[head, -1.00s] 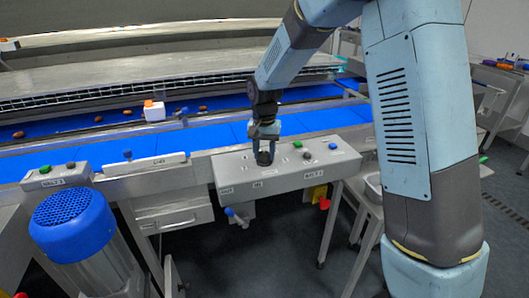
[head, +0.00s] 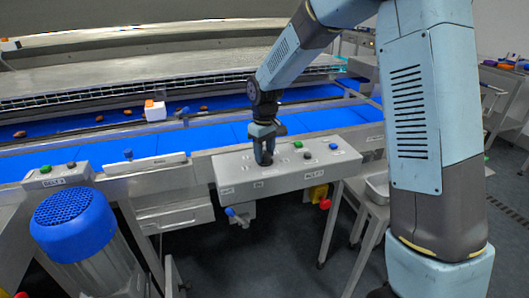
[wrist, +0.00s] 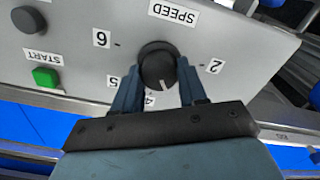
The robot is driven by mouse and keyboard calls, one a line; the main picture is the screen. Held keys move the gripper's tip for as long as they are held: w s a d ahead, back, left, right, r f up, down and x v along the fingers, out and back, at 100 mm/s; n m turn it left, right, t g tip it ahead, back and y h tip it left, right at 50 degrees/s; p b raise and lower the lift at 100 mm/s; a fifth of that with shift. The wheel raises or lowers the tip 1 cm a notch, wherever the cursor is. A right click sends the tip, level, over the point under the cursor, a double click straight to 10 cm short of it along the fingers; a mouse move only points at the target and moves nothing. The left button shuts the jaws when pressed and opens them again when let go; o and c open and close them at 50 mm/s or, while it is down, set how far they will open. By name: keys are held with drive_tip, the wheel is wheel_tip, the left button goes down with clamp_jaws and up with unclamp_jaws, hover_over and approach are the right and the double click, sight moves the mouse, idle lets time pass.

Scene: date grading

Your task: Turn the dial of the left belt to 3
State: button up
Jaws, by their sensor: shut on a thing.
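My gripper (head: 264,160) reaches down onto a grey control box (head: 300,178) in the middle of the head view. In the wrist view its two fingers are shut on the sides of a round black dial (wrist: 157,62). The dial's white pointer line points down in that view, close to the label 4 (wrist: 150,101) and slightly to its right. Labels 2, 5 and 6 also show around it, with SPEED above, upside down. No label 3 is visible; the right finger covers the stretch between 4 and 2.
A green START button (wrist: 46,77) and a dark button (wrist: 28,19) sit left of the dial in the wrist view. Blue belts (head: 220,136) run behind the box. A smaller panel (head: 57,177) and a blue-capped motor (head: 73,222) stand at the left.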

sight(265, 153)
drive_tip(key=shift+n, duration=1.2)
drive_tip(key=o, duration=1.1)
drive_tip(key=shift+c, duration=0.2)
wheel_tip(265, 153, up, 14)
drive_tip(key=shift+f, duration=0.15)
